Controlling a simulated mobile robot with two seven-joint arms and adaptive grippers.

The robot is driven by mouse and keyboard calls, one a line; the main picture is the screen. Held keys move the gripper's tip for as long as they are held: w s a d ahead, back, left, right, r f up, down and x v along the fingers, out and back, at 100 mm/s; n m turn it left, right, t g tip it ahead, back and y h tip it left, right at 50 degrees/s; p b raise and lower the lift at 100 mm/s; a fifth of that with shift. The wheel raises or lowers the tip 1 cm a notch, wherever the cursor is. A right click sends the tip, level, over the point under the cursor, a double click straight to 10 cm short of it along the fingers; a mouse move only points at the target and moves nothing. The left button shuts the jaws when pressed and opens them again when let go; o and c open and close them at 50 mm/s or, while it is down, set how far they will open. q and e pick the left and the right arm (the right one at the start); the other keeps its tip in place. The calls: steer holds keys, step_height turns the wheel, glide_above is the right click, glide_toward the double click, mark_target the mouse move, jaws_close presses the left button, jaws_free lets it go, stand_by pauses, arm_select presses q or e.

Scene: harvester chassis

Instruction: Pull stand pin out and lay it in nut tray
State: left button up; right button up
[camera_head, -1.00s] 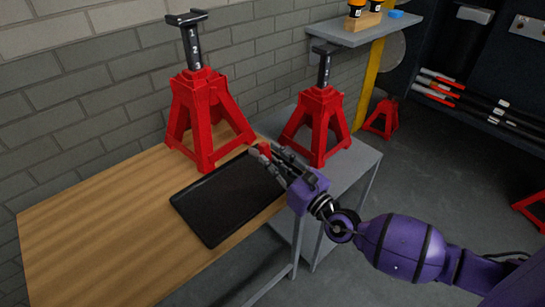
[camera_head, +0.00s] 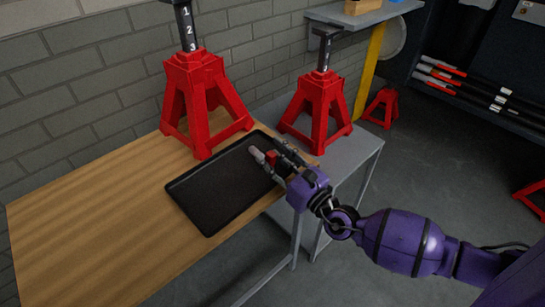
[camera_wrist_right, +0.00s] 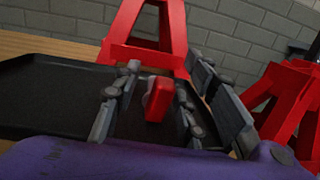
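My right gripper (camera_head: 272,158) is over the right far part of the black nut tray (camera_head: 205,222), which lies flat on the wooden bench. It is shut on the stand pin, whose red end (camera_wrist_right: 158,98) sits between the fingers in the right wrist view. The red end (camera_head: 272,156) also shows in the head view, with a grey part beside it. The pin appears to be above the tray; the exact gap is hard to tell. A red jack stand (camera_head: 193,80) with a numbered dark post stands upright behind the tray. My left gripper is not in view.
A second red stand (camera_head: 318,103) stands on a grey table (camera_head: 352,165) beside the wooden bench (camera_head: 95,215). A brick wall is behind. A grey shelf (camera_head: 370,14) is above at the right. The bench is bare left of the tray.

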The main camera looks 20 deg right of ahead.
steer(key=shift+f, duration=0.1)
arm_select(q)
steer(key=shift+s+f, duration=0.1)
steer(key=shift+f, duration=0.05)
arm_select(e)
step_height(320, 180, up, 10)
steer(key=shift+r, duration=0.1)
stand_by(0.5)
stand_by(0.5)
